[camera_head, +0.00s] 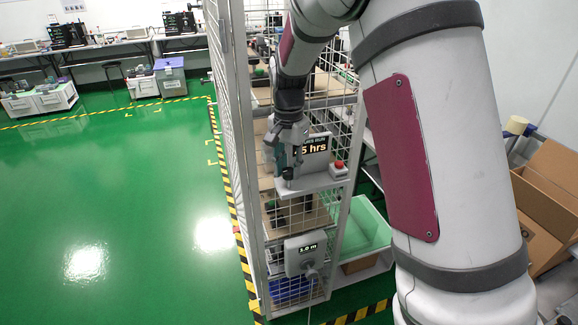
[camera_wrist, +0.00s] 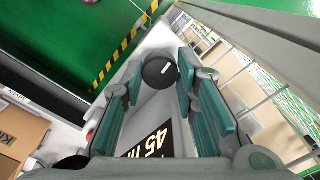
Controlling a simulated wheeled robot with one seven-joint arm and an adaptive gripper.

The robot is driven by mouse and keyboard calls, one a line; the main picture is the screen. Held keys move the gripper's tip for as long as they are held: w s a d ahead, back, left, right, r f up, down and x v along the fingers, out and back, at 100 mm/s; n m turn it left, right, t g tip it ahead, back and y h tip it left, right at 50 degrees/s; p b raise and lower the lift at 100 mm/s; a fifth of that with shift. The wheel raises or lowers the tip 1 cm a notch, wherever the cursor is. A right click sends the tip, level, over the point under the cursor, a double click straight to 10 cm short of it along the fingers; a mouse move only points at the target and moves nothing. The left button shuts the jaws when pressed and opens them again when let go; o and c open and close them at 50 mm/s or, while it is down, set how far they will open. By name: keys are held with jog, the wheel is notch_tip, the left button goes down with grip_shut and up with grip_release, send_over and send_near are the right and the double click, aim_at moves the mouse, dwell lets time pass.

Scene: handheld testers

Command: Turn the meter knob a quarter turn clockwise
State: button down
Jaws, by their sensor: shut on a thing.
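The meter is a light grey unit (camera_head: 318,182) with a display reading "5 hrs" in the head view, partly hidden by my gripper. In the wrist view its black display (camera_wrist: 152,142) shows "45" and part of a word. The meter knob (camera_wrist: 159,71) is round and dark, with a short white mark on its face. In the head view the knob (camera_head: 288,173) is a small dark shape below my fingers. My gripper (camera_head: 287,160) points down over it. In the wrist view my gripper (camera_wrist: 160,75) has its teal-padded fingers on either side of the knob, shut on it.
A red button (camera_head: 339,164) sits on the meter's right end. A green tray (camera_head: 366,226) is to the right. Cage mesh and a post (camera_head: 240,150) stand close by on the left.

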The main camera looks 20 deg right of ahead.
aim_at(289, 170)
jog(key=shift+m, duration=0.6)
jog(key=c, duration=1.2)
grip_release()
jog(key=shift+c, duration=0.2)
notch_tip(289, 170, up, 12)
